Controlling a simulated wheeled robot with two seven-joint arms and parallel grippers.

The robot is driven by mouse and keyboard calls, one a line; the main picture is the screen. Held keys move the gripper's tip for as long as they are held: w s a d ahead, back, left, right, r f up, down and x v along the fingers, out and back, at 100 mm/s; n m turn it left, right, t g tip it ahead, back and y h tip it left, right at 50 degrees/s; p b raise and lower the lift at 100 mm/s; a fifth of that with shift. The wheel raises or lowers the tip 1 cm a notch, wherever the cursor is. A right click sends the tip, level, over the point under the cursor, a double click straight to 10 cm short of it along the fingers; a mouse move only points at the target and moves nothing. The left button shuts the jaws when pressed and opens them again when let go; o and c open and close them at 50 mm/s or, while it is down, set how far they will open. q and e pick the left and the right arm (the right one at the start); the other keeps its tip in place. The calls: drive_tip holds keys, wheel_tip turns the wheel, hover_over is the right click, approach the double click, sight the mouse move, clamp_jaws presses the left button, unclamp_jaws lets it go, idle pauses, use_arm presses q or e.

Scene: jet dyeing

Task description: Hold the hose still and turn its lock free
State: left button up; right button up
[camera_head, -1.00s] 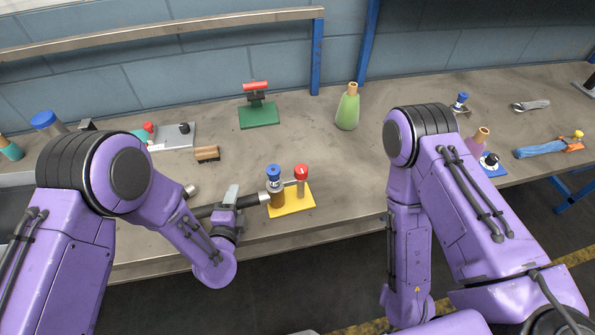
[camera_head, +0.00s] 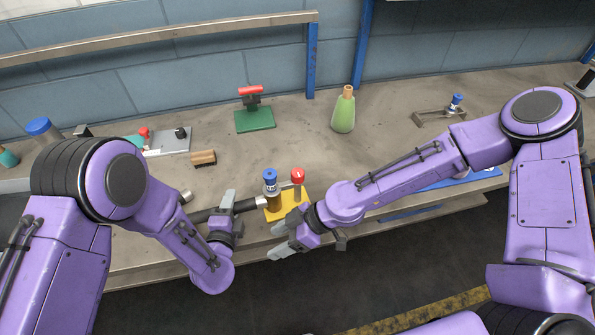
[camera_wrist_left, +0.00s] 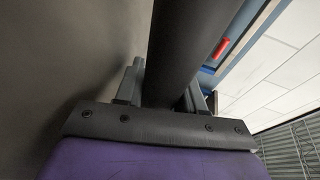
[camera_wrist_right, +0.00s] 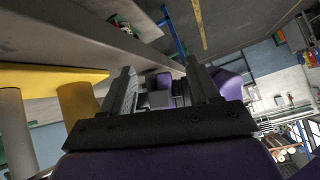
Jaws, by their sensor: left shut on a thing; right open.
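The black hose (camera_head: 203,214) runs to a fitting on the yellow plate (camera_head: 285,212) at the bench's front edge. My left gripper (camera_head: 228,202) is shut on the hose, left of the fitting; in the left wrist view the dark hose (camera_wrist_left: 183,45) passes between the fingers. The fitting has a brass body (camera_head: 272,200) under a blue knob (camera_head: 270,175), with a red knob (camera_head: 298,174) beside it. Which part is the lock cannot be told. My right gripper (camera_head: 277,240) is open and empty, just in front of the plate. In the right wrist view the brass post (camera_wrist_right: 78,105) stands left of its fingers.
A green plate with a red handle (camera_head: 253,120) and a green bottle (camera_head: 344,112) stand further back. A brown block (camera_head: 204,157) and a grey plate (camera_head: 170,142) lie behind my left arm. The middle of the bench (camera_head: 300,140) is clear.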

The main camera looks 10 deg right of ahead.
drive_tip(key=w+r+n, duration=0.4)
drive_tip(key=w+r, duration=0.2)
drive_tip(key=r, duration=0.5)
wheel_tip(320, 180, up, 6)
drive_tip(key=n+g, duration=0.1)
drive_tip(key=g, duration=0.1)
hover_over(298, 172)
drive_tip(key=d, duration=0.8)
drive_tip(key=shift+h, duration=0.3)
drive_tip(key=x, duration=0.8)
drive_tip(key=w+x, duration=0.1)
drive_tip(key=x, duration=0.3)
drive_tip(key=shift+d+f, duration=0.2)
drive_tip(key=shift+t, duration=0.3)
drive_tip(key=c, duration=1)
